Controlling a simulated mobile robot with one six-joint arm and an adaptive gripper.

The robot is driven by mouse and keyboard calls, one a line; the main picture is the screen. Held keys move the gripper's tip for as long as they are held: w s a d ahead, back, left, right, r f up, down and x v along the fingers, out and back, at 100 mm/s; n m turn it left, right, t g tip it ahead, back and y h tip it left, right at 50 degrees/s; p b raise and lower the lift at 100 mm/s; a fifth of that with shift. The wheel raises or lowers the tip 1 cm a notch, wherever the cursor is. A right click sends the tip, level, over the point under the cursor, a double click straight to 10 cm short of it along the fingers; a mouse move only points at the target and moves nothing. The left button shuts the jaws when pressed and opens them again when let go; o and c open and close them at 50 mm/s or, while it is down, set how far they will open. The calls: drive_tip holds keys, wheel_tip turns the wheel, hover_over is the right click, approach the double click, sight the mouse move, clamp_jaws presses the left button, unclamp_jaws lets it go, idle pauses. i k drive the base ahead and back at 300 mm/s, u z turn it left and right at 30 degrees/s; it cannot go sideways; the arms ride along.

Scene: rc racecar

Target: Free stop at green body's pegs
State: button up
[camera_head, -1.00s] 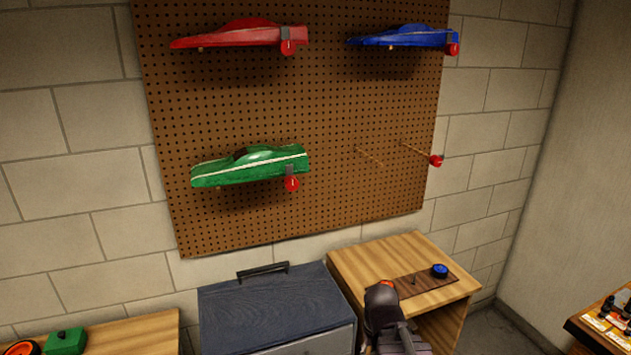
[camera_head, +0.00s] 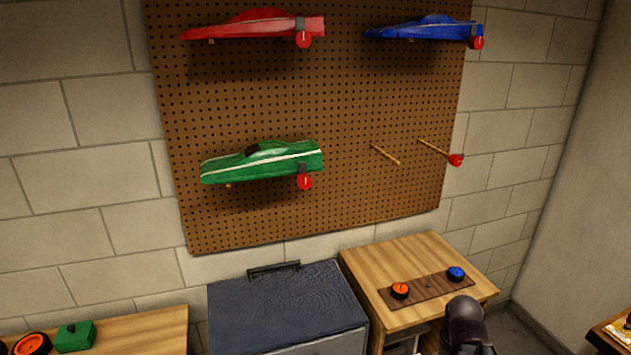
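The green car body (camera_head: 262,163) rests on pegs on the brown pegboard (camera_head: 250,230), at its lower left. A red round stop (camera_head: 304,182) sits at the right end of this body, just below its lower edge, with a dark piece above it. A peg tip (camera_head: 228,184) shows under the body's left part. A dark rounded part of my arm shows at the bottom edge, in front of the wooden cabinet. My gripper's fingers cannot be made out in this view.
Red (camera_head: 255,25) and blue (camera_head: 425,28) bodies hang above with red stops. Two bare pegs stick out at right, one with a red stop (camera_head: 456,160). Below are a dark toolbox (camera_head: 280,305) and a wooden cabinet (camera_head: 400,255) carrying an orange wheel (camera_head: 400,290) and a blue wheel (camera_head: 456,273).

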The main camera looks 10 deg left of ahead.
sight(305, 181)
drive_tip(key=z, duration=0.15)
drive_tip(key=k, duration=1.5)
drive_tip(key=u, duration=1.1)
drive_tip(key=i, duration=1)
